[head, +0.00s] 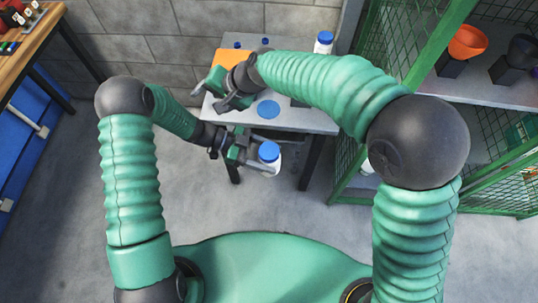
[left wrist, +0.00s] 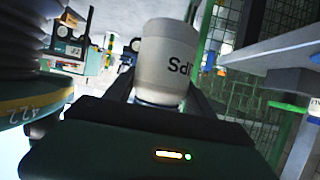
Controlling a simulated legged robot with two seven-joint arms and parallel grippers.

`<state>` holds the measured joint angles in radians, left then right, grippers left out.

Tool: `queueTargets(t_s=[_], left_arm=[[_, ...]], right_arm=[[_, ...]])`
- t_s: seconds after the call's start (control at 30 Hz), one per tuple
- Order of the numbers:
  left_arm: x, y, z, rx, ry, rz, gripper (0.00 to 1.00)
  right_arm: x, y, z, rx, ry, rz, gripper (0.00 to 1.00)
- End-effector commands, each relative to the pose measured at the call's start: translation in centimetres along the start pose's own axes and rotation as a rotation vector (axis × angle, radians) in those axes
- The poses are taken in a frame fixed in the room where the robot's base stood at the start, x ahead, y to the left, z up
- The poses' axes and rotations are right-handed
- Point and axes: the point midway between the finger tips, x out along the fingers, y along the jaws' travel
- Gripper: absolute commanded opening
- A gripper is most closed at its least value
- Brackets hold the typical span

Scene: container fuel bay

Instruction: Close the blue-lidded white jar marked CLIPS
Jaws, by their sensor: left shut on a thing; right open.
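A white jar (head: 266,171) with a blue lid (head: 269,151) on top is held upright in front of the small table. My left gripper (head: 258,158) is shut on its white body. In the left wrist view the jar (left wrist: 166,55) appears upside down, with part of its dark lettering showing, the letters "PS". Its lid end is mostly hidden there by the gripper. I cannot tell whether the lid is tight. My right gripper (head: 211,97) is open and empty, over the left part of the table, apart from the jar.
The grey table (head: 308,119) bears a flat blue disc (head: 268,109), an orange item (head: 229,57) and another blue-topped white jar (head: 323,42) at the back. A green mesh rack (head: 400,75) stands to the right. A wooden bench (head: 35,40) is at far left.

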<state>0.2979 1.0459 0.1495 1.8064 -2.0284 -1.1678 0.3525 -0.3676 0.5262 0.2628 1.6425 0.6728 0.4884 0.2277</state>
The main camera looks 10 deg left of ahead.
Motion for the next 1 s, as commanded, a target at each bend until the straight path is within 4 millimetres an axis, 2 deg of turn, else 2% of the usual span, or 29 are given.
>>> queueTargets(t_s=[0.1, 0.2, 0.3, 0.4, 0.53, 0.77, 1.0], left_arm=[[0.0, 0.0, -0.1, 0.000, 0.001, 0.000, 0.00], [0.0, 0.0, -0.1, 0.000, 0.001, 0.000, 0.00], [0.0, 0.0, -0.1, 0.000, 0.001, 0.000, 0.00], [0.0, 0.0, -0.1, 0.000, 0.001, 0.000, 0.00], [0.0, 0.0, 0.0, 0.000, 0.001, 0.000, 0.00], [0.0, 0.0, 0.0, 0.000, 0.001, 0.000, 0.00], [0.0, 0.0, 0.0, 0.000, 0.001, 0.000, 0.00]], right_arm=[[-1.3, 4.9, 2.4, -0.385, -0.144, 0.198, 0.63], [-3.3, 9.1, 3.0, -0.631, -0.262, 0.357, 0.63], [-5.4, 12.3, 2.9, -0.796, -0.357, 0.484, 0.63], [-6.9, 14.1, 2.5, -0.888, -0.419, 0.566, 0.63], [-7.8, 15.1, 2.3, -0.933, -0.454, 0.610, 0.63], [-7.8, 15.1, 2.2, -0.935, -0.455, 0.612, 0.63], [-6.6, 16.2, 2.5, -0.932, -0.458, 0.611, 0.63]])
